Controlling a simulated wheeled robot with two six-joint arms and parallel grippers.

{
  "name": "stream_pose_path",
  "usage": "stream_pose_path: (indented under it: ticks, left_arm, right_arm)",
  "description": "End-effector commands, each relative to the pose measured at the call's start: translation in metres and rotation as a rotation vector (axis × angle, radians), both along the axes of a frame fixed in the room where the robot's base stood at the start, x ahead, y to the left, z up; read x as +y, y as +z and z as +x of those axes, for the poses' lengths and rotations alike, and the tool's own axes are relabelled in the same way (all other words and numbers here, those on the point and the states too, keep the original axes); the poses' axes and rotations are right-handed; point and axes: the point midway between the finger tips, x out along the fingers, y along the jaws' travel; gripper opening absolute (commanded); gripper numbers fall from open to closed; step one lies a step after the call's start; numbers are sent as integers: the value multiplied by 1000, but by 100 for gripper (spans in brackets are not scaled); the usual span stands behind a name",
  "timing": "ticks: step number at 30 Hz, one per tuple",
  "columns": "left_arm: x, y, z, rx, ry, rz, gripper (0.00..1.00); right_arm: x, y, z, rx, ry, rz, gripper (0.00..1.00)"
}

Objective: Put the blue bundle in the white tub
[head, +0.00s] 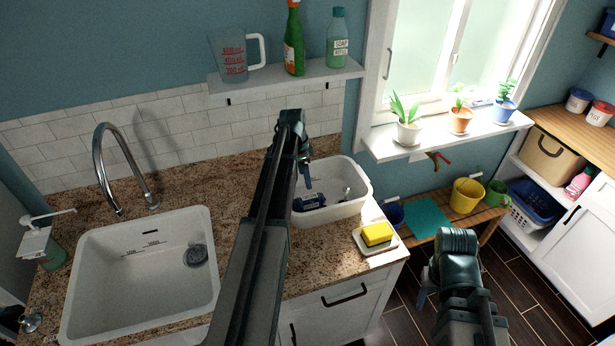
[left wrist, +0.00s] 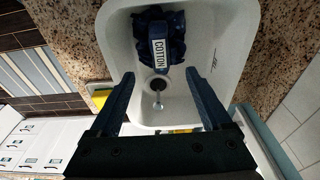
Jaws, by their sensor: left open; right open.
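The white tub (head: 357,198) stands on the counter right of the sink. The dark blue bundle (head: 312,202) lies inside it, partly hidden by my left arm in the head view. In the left wrist view the bundle (left wrist: 177,45) shows a "COTTON" label and lies against one end of the tub (left wrist: 232,45). My left gripper (head: 308,180) is over the tub, open, with nothing between its fingers (left wrist: 163,88); the bundle is beyond its fingertips. My right gripper (head: 424,294) is open and empty, in front of the counter's right end.
A small round item with a thin metal part (left wrist: 159,87) is in the tub. A yellow sponge (head: 377,234) on a dish sits beside it. The sink (head: 145,275) and tap (head: 120,165) are left. A shelf (head: 290,75) with jug and bottles hangs above.

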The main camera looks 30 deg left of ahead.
Motion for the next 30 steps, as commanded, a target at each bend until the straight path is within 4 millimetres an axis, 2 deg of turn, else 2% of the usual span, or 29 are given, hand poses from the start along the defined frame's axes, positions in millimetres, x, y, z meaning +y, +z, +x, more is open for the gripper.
stream_pose_path:
  ticks: [5,8,11,14,15,18,21,25,30]
  left_arm:
    - [-1,-1,0,0,0,0,82]
    - [-18,-1,-3,8,3,1,82]
    - [-68,-2,-15,33,28,6,82]
    - [-139,-3,-39,73,75,21,82]
    - [-168,-3,-52,88,98,32,82]
    - [-232,-3,-88,119,160,62,82]
    - [-283,-3,-128,137,223,97,82]
    - [-328,-3,-175,146,296,137,82]
    - [-356,-2,-214,140,363,172,82]
  right_arm:
    - [0,-1,0,0,0,0,49]
    - [0,-1,0,0,0,0,49]
    - [0,-1,0,0,0,0,49]
    - [0,-1,0,0,0,0,49]
    - [0,-1,0,0,0,0,49]
    - [0,-1,0,0,0,0,49]
    - [0,-1,0,0,0,0,49]
    - [0,-1,0,0,0,0,49]
    - [0,-1,0,0,0,0,49]
